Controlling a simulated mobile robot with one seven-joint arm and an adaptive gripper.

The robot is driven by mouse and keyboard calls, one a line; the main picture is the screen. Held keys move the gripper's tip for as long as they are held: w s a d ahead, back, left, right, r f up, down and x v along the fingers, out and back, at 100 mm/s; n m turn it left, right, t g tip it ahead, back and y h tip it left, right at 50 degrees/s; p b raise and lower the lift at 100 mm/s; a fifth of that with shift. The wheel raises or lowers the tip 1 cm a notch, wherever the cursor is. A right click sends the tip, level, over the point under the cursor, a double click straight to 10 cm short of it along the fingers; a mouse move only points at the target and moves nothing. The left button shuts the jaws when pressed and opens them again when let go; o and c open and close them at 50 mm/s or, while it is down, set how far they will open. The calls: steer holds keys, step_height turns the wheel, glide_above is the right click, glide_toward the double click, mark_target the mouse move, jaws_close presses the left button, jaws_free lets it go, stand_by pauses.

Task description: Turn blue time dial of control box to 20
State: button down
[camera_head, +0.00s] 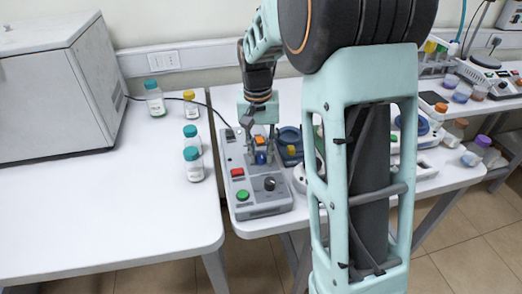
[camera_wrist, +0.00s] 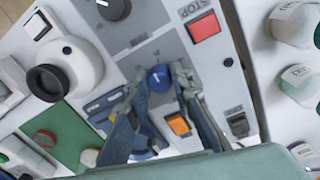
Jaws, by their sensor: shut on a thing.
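The grey control box (camera_head: 262,207) lies on the table, and its panel also fills the middle of the wrist view (camera_wrist: 145,40). Its blue time dial (camera_head: 261,158) is in the upper part of the panel and shows in the wrist view (camera_wrist: 159,77) with a light pointer mark. My gripper (camera_head: 259,155) reaches down over the panel from above. In the wrist view my gripper's fingertips (camera_wrist: 157,82) are on either side of the blue dial, shut on it. The numbers around the dial are too small or hidden to read.
On the panel near the fingers are an orange switch (camera_wrist: 179,124), a red stop button (camera_wrist: 203,27) and a black knob (camera_head: 269,183). A green button (camera_head: 243,195) is at the lower left. Capped bottles (camera_head: 193,165) stand left of the box. Other equipment stands to its right.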

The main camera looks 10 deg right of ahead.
mark_target(259, 154)
steer(key=shift+w+r+m+p, duration=0.1)
steer(key=shift+m+p, duration=0.25)
steer(key=shift+m, duration=1.25)
steer(key=c, duration=1.7)
jaws_free()
steer(key=r, duration=1.2)
steer(key=shift+a, duration=0.2)
steer(key=shift+w, duration=0.1)
